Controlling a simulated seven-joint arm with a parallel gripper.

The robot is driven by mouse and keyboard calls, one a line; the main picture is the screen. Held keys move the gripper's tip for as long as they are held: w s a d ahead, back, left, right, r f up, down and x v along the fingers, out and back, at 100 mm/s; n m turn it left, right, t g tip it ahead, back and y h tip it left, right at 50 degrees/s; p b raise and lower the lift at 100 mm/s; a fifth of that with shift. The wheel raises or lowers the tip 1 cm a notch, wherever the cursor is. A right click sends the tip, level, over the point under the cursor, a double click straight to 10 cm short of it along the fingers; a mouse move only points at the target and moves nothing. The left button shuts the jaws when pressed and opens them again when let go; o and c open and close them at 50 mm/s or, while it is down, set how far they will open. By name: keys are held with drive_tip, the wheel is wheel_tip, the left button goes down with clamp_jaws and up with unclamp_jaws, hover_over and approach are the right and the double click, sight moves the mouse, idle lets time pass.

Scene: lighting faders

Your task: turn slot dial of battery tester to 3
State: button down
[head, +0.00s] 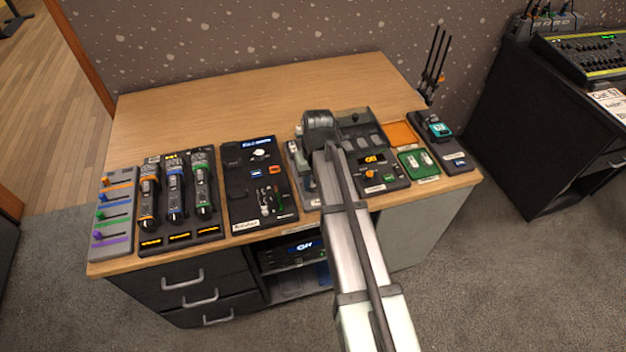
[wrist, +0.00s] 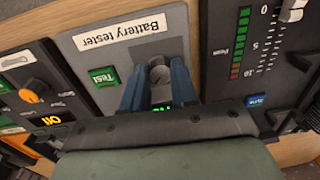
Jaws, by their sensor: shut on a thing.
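The battery tester (wrist: 98,53) is a grey panel with a printed name label, upside down in the wrist view. It has a green Test button (wrist: 103,77). Its grey round dial (wrist: 159,71) sits between the two blue fingers of my gripper (wrist: 160,78), which is shut on it. The fingers hide the sides of the dial and any slot numbers, so I cannot read its setting. A small green display (wrist: 161,107) shows partly beyond the dial, cut off by my gripper. In the head view my arm covers most of the tester.
In the wrist view, a panel with an orange knob (wrist: 29,96) lies to the left. A dark panel with a level meter (wrist: 240,42) and a white fader (wrist: 292,10) lies close on the right. In the head view, the desk's back (head: 240,95) is clear.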

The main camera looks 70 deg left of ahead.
drive_tip(key=shift+m, duration=1.5)
drive_tip(key=c, duration=0.9)
unclamp_jaws()
drive_tip(key=r, duration=1.3)
drive_tip(key=shift+w+d+r, duration=0.1)
drive_tip(key=shift+w+r, duration=0.25)
drive_tip(key=shift+r, duration=0.05)
